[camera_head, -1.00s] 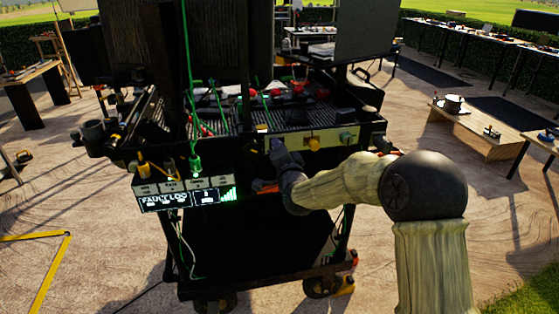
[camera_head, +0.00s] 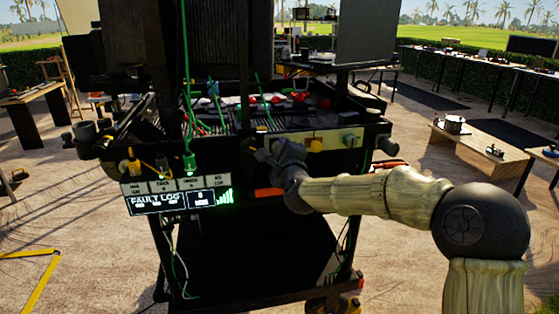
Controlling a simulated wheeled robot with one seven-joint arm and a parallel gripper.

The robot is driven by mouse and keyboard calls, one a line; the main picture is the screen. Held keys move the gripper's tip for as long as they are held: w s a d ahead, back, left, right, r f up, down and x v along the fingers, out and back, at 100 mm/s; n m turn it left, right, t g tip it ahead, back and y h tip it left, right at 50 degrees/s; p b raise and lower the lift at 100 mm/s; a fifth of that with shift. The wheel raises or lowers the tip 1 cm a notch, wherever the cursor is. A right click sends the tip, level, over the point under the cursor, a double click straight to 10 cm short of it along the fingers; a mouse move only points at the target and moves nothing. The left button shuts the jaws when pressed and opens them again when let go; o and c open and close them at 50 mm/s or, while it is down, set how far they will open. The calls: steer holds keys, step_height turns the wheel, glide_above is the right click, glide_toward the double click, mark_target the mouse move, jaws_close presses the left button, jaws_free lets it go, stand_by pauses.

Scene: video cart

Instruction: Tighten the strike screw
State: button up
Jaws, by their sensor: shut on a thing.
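A video cart (camera_head: 240,240) stands in front of me. A pale strip (camera_head: 333,142) on its front edge carries a yellow-orange knob (camera_head: 316,145) and a grey-green knob (camera_head: 350,140). My gripper (camera_head: 265,152) reaches in from the right to the left end of this strip. It is shut on a small part there, most likely a knob, which the fingers hide. I cannot make out a screw by sight, nor tell whether the held part is the strike screw.
A lit display (camera_head: 180,200) reading FAULT LOG hangs on the cart's front, left of my gripper. Green cables (camera_head: 188,100) hang above the cart top. A low wooden table (camera_head: 480,150) stands at right.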

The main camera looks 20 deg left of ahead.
steer(key=shift+f+m+b, duration=0.3)
steer(key=shift+m+b, duration=0.25)
steer(key=shift+m, duration=0.15)
steer(key=o, duration=1)
steer(key=shift+r, duration=0.2)
steer(key=shift+s, duration=0.1)
